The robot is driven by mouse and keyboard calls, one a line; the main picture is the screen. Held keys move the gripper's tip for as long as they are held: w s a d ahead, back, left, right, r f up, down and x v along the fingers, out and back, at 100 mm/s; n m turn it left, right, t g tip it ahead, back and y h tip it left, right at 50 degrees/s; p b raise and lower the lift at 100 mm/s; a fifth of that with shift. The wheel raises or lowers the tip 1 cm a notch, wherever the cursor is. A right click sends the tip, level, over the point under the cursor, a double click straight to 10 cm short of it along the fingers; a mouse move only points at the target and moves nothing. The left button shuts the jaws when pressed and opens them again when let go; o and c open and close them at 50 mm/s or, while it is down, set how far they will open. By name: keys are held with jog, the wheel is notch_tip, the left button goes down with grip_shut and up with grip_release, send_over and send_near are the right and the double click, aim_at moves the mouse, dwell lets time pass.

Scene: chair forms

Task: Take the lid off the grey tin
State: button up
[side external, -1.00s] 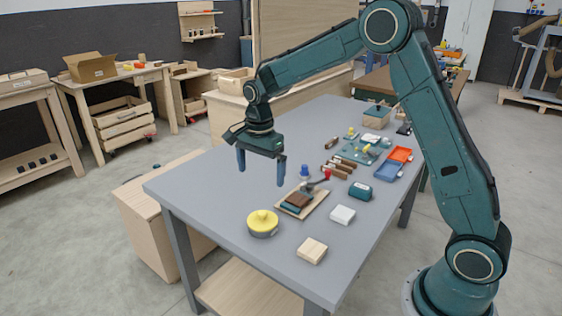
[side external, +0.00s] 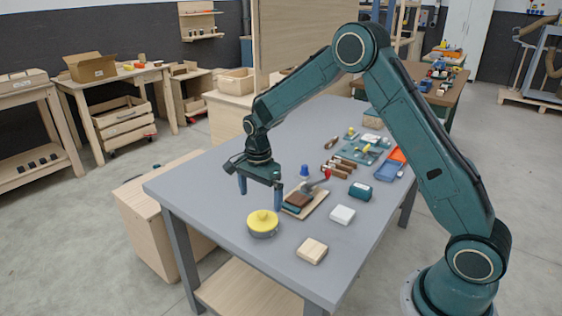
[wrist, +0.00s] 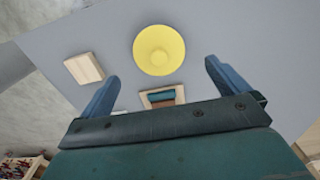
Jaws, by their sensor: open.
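The grey tin (side external: 263,232) stands upright on the grey table with a yellow lid (side external: 263,217) on top. The lid has a raised round knob in its middle. In the wrist view the yellow lid (wrist: 159,50) is ahead of the fingertips and hides the tin below it. My gripper (side external: 261,200) is open and empty, its blue fingers pointing down. It is above the table, behind the tin in the side view, and apart from the lid. In the wrist view my gripper (wrist: 160,72) has its two fingers spread wide.
A wooden block (side external: 312,251), a white box (side external: 342,215) and a teal cylinder (side external: 360,191) are farther right. The table (side external: 205,190) is clear to the left.

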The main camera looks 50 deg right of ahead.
aim_at(262, 213)
jog(key=shift+f, duration=0.85)
jog(key=shift+s+d+f, duration=0.15)
jog(key=shift+f, duration=2.45)
jog(key=c, duration=0.9)
